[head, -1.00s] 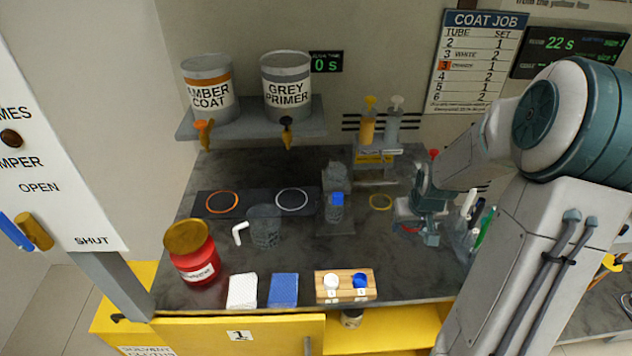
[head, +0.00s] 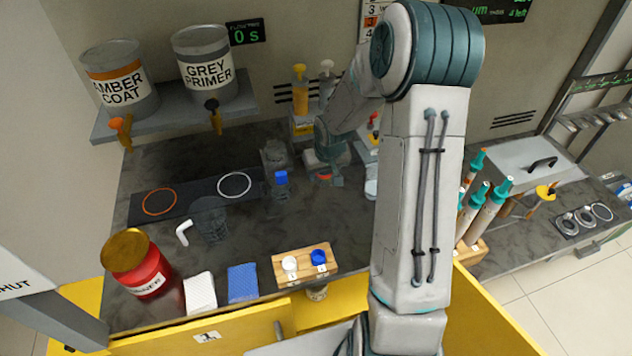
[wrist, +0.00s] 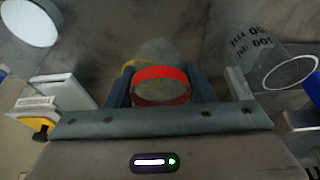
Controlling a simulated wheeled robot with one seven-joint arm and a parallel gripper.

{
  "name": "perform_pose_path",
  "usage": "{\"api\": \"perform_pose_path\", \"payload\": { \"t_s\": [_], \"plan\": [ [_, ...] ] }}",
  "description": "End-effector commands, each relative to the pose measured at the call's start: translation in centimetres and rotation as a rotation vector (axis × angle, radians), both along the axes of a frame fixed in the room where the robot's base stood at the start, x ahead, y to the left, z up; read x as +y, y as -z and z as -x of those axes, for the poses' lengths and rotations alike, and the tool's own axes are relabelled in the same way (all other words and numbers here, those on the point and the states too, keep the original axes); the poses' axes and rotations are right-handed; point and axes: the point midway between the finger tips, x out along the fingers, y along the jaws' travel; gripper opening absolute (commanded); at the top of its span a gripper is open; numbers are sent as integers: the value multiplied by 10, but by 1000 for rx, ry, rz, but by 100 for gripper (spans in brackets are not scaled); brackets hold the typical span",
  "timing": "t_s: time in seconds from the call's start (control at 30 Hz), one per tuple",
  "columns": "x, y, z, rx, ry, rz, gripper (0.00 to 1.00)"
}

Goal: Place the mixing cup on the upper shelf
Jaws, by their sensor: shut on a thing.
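My gripper (head: 326,178) is over the back of the dark bench, in front of the pump bottles. In the wrist view its jaws (wrist: 160,90) are shut on a red-rimmed round cup (wrist: 160,73); its red band also shows in the head view (head: 325,177). I cannot tell for certain that it is the mixing cup. A clear jug with a white handle (head: 210,222) stands apart at left. A grey wall shelf (head: 180,108) carries the amber coat can (head: 122,82) and the grey primer can (head: 204,66).
A blue-capped bottle (head: 281,184) stands left of my gripper. A red thinner can (head: 140,265), two cloth pads and a wooden cap block (head: 300,281) line the front edge. A clear cup (wrist: 262,62) is at right in the wrist view. The bench middle is fairly clear.

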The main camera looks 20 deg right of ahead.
Motion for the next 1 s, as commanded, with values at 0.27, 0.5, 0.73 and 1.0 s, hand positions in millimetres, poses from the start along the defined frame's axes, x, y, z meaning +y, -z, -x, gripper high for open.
{"api": "perform_pose_path", "payload": {
  "t_s": [0.27,0.5,0.73,1.0],
  "plan": [
    [14,15,-15,1,0,0,27],
    [14,46,-15,3,1,0,27],
    [13,52,-15,-1,1,0,27],
    [13,56,-15,0,1,0,54]
  ]
}}
